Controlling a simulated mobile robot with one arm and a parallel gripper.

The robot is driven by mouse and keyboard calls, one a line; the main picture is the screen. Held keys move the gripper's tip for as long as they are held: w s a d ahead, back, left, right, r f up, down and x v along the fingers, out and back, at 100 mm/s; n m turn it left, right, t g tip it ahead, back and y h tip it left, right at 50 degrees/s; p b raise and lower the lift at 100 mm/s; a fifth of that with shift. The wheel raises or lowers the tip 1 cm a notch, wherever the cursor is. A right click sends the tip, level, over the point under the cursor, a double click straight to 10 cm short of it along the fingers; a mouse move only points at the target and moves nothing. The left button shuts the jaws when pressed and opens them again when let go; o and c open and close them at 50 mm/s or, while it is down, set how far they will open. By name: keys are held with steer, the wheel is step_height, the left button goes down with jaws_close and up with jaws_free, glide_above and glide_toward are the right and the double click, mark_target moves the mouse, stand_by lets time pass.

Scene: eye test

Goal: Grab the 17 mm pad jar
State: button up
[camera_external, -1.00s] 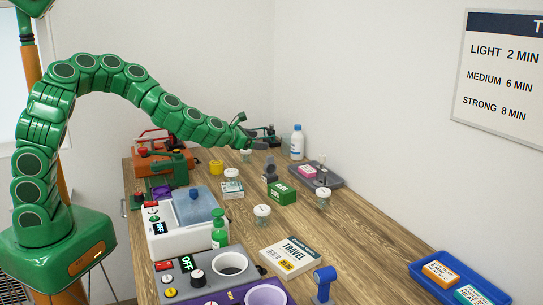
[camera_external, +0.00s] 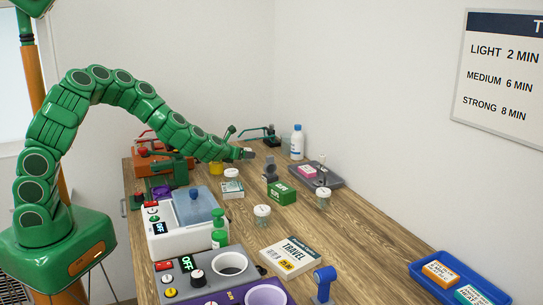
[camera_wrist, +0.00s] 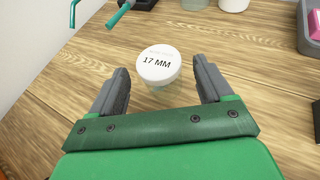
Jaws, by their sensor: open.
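The 17 mm pad jar (camera_wrist: 158,66) has a white round lid marked "17 MM" and stands on the wooden table in the wrist view. My gripper (camera_wrist: 164,82) is open, with one grey finger on each side of the jar's near part and gaps visible between the fingers and the lid. Most of the jar body is hidden under the lid.
Other white-lidded jars (camera_external: 262,211) (camera_external: 324,194) stand on the table (camera_external: 345,245). A green box (camera_external: 282,193), a grey tray (camera_external: 331,181) and a white bottle (camera_external: 297,143) are to the right. Bare wood surrounds the jar.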

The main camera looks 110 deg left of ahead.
steer(key=shift+x, duration=2.25)
steer(key=c, duration=1)
steer(key=shift+c, duration=0.2)
steer(key=shift+r, duration=4.95)
